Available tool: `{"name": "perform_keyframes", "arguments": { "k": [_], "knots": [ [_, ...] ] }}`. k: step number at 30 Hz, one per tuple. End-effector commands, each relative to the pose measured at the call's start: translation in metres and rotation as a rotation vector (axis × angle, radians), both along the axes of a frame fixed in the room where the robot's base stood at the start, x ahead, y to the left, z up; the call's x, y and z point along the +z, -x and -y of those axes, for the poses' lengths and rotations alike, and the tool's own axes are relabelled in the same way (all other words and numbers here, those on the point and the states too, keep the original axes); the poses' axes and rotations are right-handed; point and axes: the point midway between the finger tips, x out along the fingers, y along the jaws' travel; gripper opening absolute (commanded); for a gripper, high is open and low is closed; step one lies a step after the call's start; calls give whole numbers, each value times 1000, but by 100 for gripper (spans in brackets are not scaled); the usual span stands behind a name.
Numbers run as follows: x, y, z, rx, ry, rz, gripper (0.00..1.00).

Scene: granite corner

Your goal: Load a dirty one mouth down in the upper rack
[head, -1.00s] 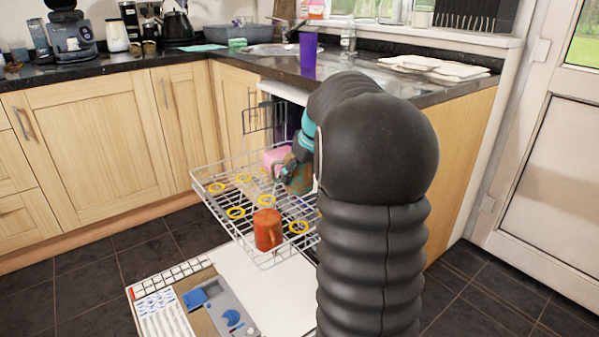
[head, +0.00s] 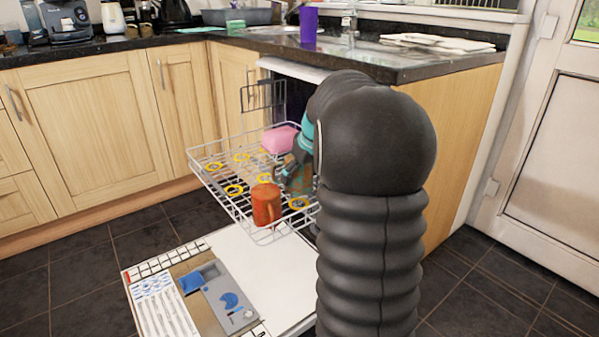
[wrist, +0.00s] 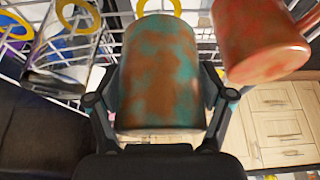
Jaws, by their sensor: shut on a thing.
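My gripper (wrist: 160,110) is shut on a cup (wrist: 158,70) with teal and brown blotches, held by its sides. In the head view the cup (head: 298,181) is partly hidden by my arm, over the right part of the pulled-out upper rack (head: 203,172). I cannot tell whether it touches the wires, or which end its mouth is. An orange-red stained mug (head: 266,205) stands in the rack's front part, close beside the held cup; in the wrist view this mug (wrist: 258,42) is at upper right. Yellow rings (head: 233,190) lie on the rack floor.
A pink block-like thing (head: 280,139) is at the rack's back. The dishwasher door (head: 265,270) is open below. A purple cup (head: 308,25) stands on the counter (head: 400,66). Cabinets (head: 90,120) line the left. Yellow-ringed spots at the rack's left look empty.

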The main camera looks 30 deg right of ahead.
Motion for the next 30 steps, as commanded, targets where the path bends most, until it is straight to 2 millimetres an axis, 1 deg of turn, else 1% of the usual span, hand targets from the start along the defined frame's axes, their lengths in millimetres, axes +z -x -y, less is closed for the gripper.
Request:
{"name": "perform_keyframes", "arguments": {
  "k": [1, 15, 20, 28, 29, 30],
  "knots": [
    [-8, 0, 0, 0, 0, 1, 26],
    [-45, 0, 0, 1, 0, 1, 26],
    [-49, 0, 0, 0, 0, 1, 26],
    [-49, 0, 0, 0, 0, 1, 26],
    [-49, 0, 0, 0, 0, 1, 88],
    [-49, 0, 0, 0, 0, 1, 98]
  ]
}}
